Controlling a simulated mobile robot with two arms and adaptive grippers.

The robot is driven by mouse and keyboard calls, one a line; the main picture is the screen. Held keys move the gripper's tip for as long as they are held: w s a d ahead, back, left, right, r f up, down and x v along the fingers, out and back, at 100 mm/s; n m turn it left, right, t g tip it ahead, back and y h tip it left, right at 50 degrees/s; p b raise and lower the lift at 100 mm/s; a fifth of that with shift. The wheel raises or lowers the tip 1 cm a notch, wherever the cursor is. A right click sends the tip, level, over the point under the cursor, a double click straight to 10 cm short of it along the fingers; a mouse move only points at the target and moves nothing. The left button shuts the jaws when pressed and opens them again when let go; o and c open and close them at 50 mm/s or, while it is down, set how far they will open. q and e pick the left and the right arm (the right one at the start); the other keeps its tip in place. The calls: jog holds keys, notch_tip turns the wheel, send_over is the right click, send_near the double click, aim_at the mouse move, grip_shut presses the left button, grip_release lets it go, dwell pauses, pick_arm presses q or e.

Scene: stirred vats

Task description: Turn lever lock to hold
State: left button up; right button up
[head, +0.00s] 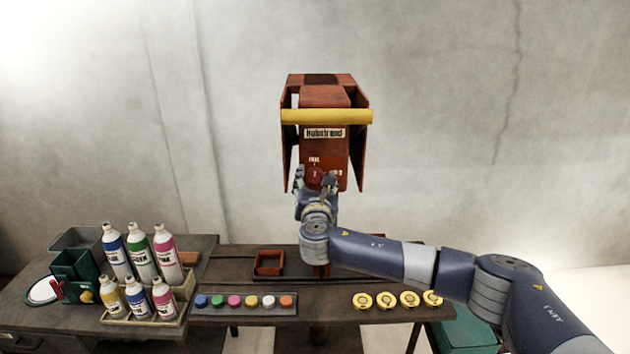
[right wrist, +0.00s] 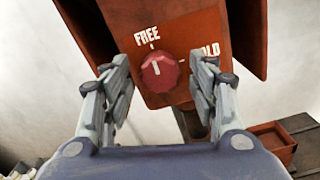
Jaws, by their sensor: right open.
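The lever lock is a round red knob (head: 315,173) low on the front of a red-brown machine (head: 323,101) with a yellow bar. In the right wrist view the knob (right wrist: 161,73) bears a short white mark pointing up toward the FREE label (right wrist: 147,35). The HOLD label (right wrist: 206,51) is to its right, its first letter partly cut off from sight. My right gripper (head: 316,181) is open at the knob, one finger on each side. In the right wrist view gaps show between the fingers (right wrist: 171,74) and the knob. My left gripper is out of view.
Below, a bench (head: 240,254) carries a rack (head: 148,318) of ink bottles, a strip of coloured paint pots (head: 248,303), an orange-brown tray (head: 269,263) and several yellow discs (head: 385,300). My right arm crosses above the bench's right side.

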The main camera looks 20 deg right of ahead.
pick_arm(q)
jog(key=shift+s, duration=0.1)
pick_arm(e)
jog(key=shift+c, duration=0.3)
jog(key=c, duration=1)
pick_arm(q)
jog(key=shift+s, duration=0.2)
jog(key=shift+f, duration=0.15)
pick_arm(e)
jog(key=m+b, duration=0.3)
jog(key=shift+f, duration=0.25)
jog(key=m+b, duration=0.3)
jog(key=m, duration=0.2)
jog(key=shift+m+b, duration=0.3)
jog(key=shift+b, duration=0.05)
jog(key=m+b, duration=0.3)
jog(key=m, duration=0.2)
jog(key=shift+r, duration=0.1)
pick_arm(q)
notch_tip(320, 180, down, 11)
jog(key=b, duration=0.1)
jog(key=shift+b, duration=0.4)
pick_arm(e)
jog(key=shift+r+m, duration=0.1)
jog(key=shift+m, duration=2.1)
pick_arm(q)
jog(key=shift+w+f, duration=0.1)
